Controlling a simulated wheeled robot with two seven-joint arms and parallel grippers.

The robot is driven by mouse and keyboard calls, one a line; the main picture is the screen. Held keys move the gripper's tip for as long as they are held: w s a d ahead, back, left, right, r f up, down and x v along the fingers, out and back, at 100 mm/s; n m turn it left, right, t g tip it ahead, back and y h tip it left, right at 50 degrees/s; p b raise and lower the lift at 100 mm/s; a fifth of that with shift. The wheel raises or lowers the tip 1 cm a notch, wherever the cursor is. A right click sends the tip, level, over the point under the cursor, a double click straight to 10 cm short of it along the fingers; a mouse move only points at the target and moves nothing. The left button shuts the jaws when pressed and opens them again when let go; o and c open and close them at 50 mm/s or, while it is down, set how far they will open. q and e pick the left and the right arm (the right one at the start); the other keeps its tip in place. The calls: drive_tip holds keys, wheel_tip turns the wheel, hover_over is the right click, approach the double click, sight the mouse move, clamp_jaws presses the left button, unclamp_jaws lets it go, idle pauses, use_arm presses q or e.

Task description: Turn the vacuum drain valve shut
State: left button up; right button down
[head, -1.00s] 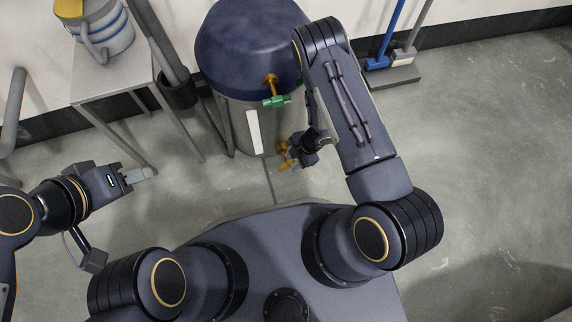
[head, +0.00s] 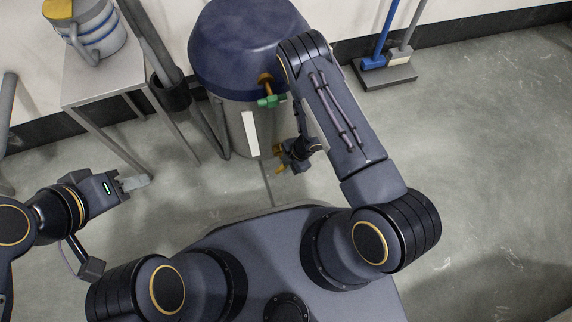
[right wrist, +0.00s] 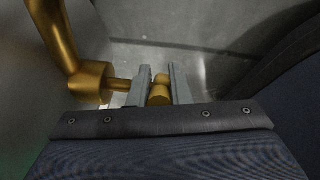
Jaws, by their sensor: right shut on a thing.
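The vacuum tank (head: 232,122) has a dark blue domed lid and a grey body. A brass valve with a green handle (head: 271,101) sits on its upper front. A second brass valve (head: 280,169) is low on the tank, mostly hidden by my right gripper (head: 288,158) in the head view. In the right wrist view, a brass pipe and valve body (right wrist: 92,84) stand left of my right gripper (right wrist: 156,88). Its two fingers are shut on the brass handle (right wrist: 160,94) at the end of a short stem. My left gripper (head: 136,183) is away to the left, empty; its finger gap is unclear.
A metal table (head: 88,88) with a striped jug (head: 92,35) stands at the back left. Pipes (head: 150,45) run between table and tank. A blue-handled brush (head: 373,60) and its stand (head: 388,78) are by the wall. The floor at right is clear.

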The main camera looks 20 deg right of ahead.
drive_tip(key=shift+d+f+y+b, duration=0.15)
drive_tip(key=shift+y+b, duration=0.35)
drive_tip(key=shift+y, duration=0.6)
drive_tip(key=y+b, duration=0.2)
drive_tip(key=y, duration=0.1)
drive_tip(key=shift+f, duration=0.2)
drive_tip(key=shift+a+y+b, duration=0.2)
drive_tip(key=shift+y+b, duration=0.25)
drive_tip(key=shift+y, duration=0.45)
drive_tip(key=shift+a+r+y, duration=0.1)
drive_tip(key=shift+y, duration=1)
drive_tip(key=c, duration=1.3)
unclamp_jaws()
drive_tip(key=shift+c, duration=0.2)
